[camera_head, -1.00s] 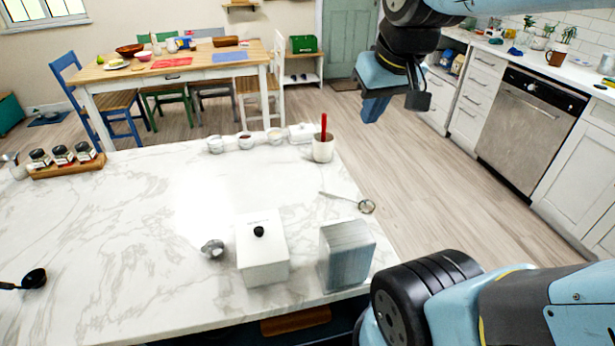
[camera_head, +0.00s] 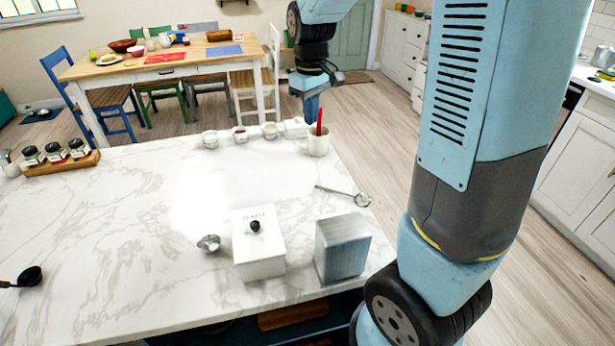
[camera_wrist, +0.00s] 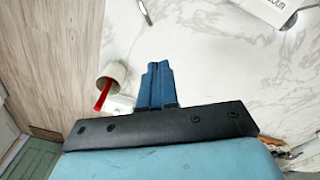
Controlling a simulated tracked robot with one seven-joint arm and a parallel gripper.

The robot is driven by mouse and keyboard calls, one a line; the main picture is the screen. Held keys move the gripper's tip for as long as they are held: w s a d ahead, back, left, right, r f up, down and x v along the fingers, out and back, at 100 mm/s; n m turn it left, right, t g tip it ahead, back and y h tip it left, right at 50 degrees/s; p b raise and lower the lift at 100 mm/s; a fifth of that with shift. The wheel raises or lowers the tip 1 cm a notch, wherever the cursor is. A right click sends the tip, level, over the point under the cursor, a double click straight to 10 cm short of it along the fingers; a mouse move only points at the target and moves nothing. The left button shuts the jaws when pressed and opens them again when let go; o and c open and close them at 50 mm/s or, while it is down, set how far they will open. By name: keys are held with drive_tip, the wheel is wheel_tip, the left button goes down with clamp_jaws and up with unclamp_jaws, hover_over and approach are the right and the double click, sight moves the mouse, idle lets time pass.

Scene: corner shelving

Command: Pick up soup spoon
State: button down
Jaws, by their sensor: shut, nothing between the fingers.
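A long-handled metal utensil with a round head (camera_head: 345,195) lies on the marble counter near its right edge. Another, a black ladle-like utensil (camera_head: 28,277), lies at the counter's far left. A white cup (camera_head: 319,146) holds something with an upright red handle (camera_head: 319,122); the cup also shows in the wrist view (camera_wrist: 117,72). I cannot tell for sure which of these is the soup spoon. My gripper (camera_head: 311,112) points down, shut and empty, above the counter's far right corner, near the red handle. In the wrist view its blue fingers (camera_wrist: 157,68) are together beside the cup.
Small white bowls (camera_head: 240,134) stand left of the cup. A white canister (camera_head: 258,250), a grey block (camera_head: 341,248) and a metal scoop (camera_head: 209,243) stand nearer. A spice rack (camera_head: 60,163) is at the left. The middle of the marble counter (camera_head: 130,220) is clear.

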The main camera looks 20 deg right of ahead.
sight(321, 186)
drive_tip(key=w+a+f+n+g+h, duration=0.1)
drive_tip(key=w+a+f+n, duration=0.1)
drive_tip(key=w+f, duration=0.3)
drive_tip(key=w+a+f+n+g+h, duration=0.1)
drive_tip(key=w+a+f, duration=0.15)
drive_tip(key=f, duration=0.55)
drive_tip(key=x, duration=1)
drive_tip(key=shift+d+f, duration=0.1)
drive_tip(key=shift+f, duration=0.25)
drive_tip(key=shift+s+d+r, duration=0.2)
drive_tip(key=shift+s+d, duration=0.55)
drive_tip(key=shift+d, duration=0.15)
drive_tip(key=shift+s+d, duration=0.45)
drive_tip(key=shift+d, duration=0.1)
drive_tip(key=shift+s+d, duration=1.1)
drive_tip(key=shift+d, duration=0.2)
